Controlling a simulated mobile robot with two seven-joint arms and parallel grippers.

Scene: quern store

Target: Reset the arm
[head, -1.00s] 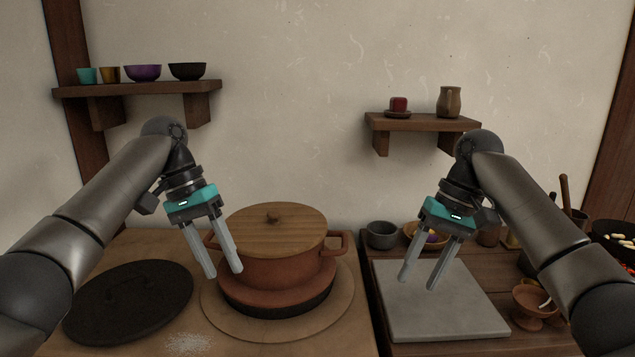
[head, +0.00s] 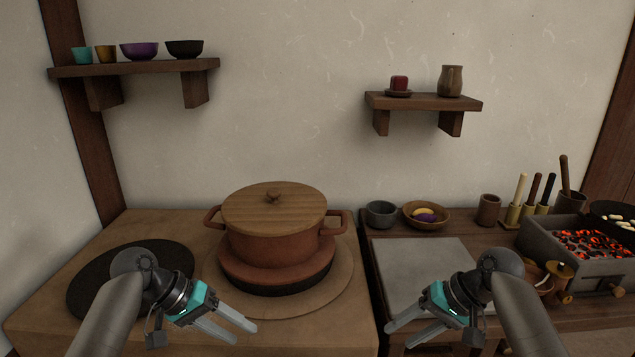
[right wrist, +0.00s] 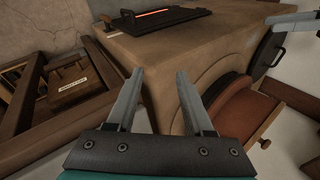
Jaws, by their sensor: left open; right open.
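My left gripper (head: 236,329) is open and empty, low in front of the clay stove (head: 50,300), with its fingers pointing right. My right gripper (head: 398,330) is open and empty, low in front of the right-hand counter near the grey stone slab (head: 420,262), with its fingers pointing left. In the right wrist view the right gripper's two fingers (right wrist: 158,90) stand apart with nothing between them. A lidded clay pot (head: 275,235) sits on the stove, apart from both grippers.
A dark round lid (head: 95,280) lies on the stove, partly behind my left arm. A brazier with glowing coals (head: 590,245) stands on the counter at the right. A grey bowl (head: 380,214) and a fruit bowl (head: 426,216) stand behind the slab. Two wall shelves hold cups and bowls.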

